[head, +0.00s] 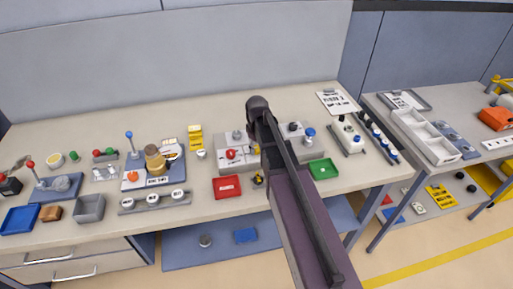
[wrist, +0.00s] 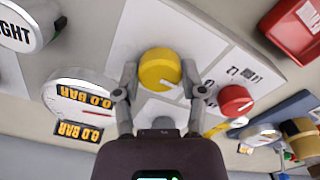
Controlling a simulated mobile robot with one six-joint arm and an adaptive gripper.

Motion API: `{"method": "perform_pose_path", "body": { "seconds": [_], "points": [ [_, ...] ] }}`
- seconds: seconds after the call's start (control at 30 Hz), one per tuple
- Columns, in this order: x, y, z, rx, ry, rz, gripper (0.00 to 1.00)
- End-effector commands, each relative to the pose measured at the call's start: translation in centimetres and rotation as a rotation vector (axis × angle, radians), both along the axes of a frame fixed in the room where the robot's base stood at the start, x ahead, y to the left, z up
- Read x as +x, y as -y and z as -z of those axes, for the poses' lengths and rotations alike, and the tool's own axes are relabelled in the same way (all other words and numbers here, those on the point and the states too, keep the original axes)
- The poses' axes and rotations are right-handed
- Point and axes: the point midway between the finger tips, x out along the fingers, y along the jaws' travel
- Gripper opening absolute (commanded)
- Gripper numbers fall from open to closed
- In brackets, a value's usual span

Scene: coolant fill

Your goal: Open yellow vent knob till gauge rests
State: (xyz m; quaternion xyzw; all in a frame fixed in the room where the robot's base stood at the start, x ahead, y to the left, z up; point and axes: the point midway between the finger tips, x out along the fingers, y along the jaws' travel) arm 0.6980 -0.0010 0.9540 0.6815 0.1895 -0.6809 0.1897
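The yellow vent knob (wrist: 160,69) is a round cap with a pale mark on its right side, set on a white plate in the wrist view. My gripper (wrist: 159,72) has one finger on either side of it, with what looks like a narrow gap at each side. A round white gauge (wrist: 76,88) lies left of the knob, with displays reading 0.0 BAR; its needle is too small to read. In the head view my own arm hides the knob and the fingertips.
A red knob (wrist: 235,100) sits close right of my right finger. A red block (wrist: 294,30) is at upper right. In the head view, a red tray (head: 227,187) and a green tray (head: 323,169) lie along the bench front. A second table (head: 452,101) stands at right.

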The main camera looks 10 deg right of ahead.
Motion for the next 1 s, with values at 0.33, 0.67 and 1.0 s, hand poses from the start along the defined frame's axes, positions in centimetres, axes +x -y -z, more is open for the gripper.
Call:
{"method": "perform_pose_path", "body": {
  "seconds": [0.33,0.67,1.0],
  "points": [
    [-0.08,0.00,0.02,0.000,-0.001,0.001,0.87],
    [-0.04,0.00,0.01,-0.001,-0.001,0.014,0.87],
    [-0.03,0.01,0.00,0.000,0.000,0.139,0.87]
  ]
}}
